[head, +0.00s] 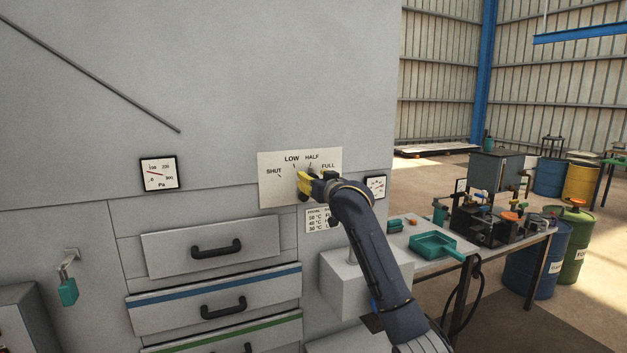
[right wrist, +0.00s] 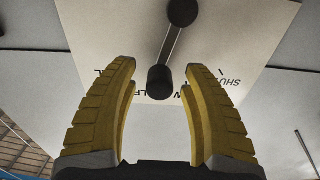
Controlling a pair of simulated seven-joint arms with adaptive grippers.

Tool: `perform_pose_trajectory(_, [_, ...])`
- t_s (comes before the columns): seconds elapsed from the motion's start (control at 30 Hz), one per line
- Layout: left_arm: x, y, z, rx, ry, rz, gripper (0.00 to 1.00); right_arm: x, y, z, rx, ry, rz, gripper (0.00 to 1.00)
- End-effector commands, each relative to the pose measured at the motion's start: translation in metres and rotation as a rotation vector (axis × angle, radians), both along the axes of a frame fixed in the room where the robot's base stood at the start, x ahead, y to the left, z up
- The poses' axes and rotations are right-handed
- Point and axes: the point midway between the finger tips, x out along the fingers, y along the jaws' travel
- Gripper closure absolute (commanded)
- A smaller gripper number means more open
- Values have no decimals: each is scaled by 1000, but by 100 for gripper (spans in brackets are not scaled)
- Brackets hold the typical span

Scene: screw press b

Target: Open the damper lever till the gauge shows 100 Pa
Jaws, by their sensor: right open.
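The damper lever (right wrist: 171,45) is a thin metal rod with a dark pivot and a black cylindrical knob (right wrist: 160,83). It sits on a pale plate (head: 272,194) marked SHUT, LOW, HALF and FULL. In the head view my right gripper (head: 304,185) is in front of this plate and hides most of the lever. In the right wrist view its yellow fingers (right wrist: 158,75) are open, one on each side of the knob, with gaps visible. The Pa gauge (head: 160,174) is left of the plate; its red needle points left, seemingly below 100. My left gripper is out of view.
A second gauge (head: 376,187) and a small temperature card (head: 318,220) are close to my right arm. A grey box (head: 345,285) protrudes below. Drawers with black handles (head: 216,249) are lower left. A workbench with a green tray (head: 433,246) stands right.

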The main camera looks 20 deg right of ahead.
Motion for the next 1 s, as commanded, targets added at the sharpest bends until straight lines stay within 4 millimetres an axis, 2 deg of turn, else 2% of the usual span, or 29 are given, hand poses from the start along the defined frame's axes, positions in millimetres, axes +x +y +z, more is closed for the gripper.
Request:
perform_pose_trajectory(0.27, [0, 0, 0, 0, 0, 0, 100, 1, 0, 0, 0, 0, 0, 53])
perform_pose_trajectory(0.3, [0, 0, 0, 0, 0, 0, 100, 1, 0, 0, 0, 0, 0, 50])
perform_pose_trajectory(0.73, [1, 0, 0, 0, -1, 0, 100, 1, 0, 0, 0, 0, 0, 100])
perform_pose_trajectory(1.0, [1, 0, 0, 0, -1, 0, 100, 1, 0, 1, 0, -1, 0, 100])
